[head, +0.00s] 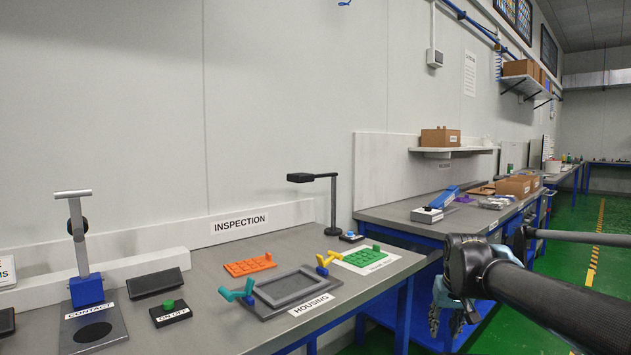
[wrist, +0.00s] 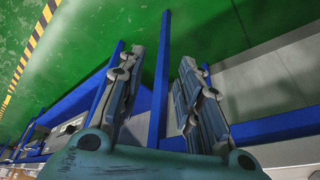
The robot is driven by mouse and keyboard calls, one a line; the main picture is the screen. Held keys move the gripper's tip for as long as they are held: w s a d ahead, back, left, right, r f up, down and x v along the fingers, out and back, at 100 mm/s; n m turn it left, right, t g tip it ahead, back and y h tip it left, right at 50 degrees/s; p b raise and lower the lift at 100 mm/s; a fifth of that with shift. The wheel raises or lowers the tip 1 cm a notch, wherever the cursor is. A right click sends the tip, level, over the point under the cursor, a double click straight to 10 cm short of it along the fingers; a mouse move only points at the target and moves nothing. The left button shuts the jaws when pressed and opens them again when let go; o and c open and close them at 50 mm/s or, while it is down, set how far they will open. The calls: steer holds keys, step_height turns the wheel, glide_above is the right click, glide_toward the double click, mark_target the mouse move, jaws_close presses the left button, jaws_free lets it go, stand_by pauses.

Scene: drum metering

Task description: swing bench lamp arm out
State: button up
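The bench lamp (head: 333,202) stands at the back right corner of the inspection bench. Its dark post is upright and its arm, with a flat black head (head: 301,178), points left in the head view. My gripper (head: 447,318) hangs at the right, in front of the neighbouring bench and well apart from the lamp. In the wrist view my gripper (wrist: 158,85) has its two fingers spread apart with nothing between them. The lamp does not show in the wrist view.
The inspection bench (head: 215,268) holds a grey frame fixture (head: 290,290), an orange tray (head: 250,265), a green tray (head: 366,259) and a contact stand (head: 86,290). A small box with a blue button (head: 351,236) sits beside the lamp base. Green floor (head: 565,270) is free at the right.

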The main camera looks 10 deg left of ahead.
steer(key=w+a+r+t+y, duration=0.3)
steer(key=w+a+r, duration=0.3)
steer(key=w+r, duration=0.45)
steer(key=m+t+y, duration=0.4)
steer(key=m+y, duration=0.4)
steer(key=y, duration=0.3)
glide_toward(317, 177)
steer(key=x, duration=1.1)
steer(key=shift+a, duration=0.25)
steer(key=shift+c, duration=0.3)
jaws_close()
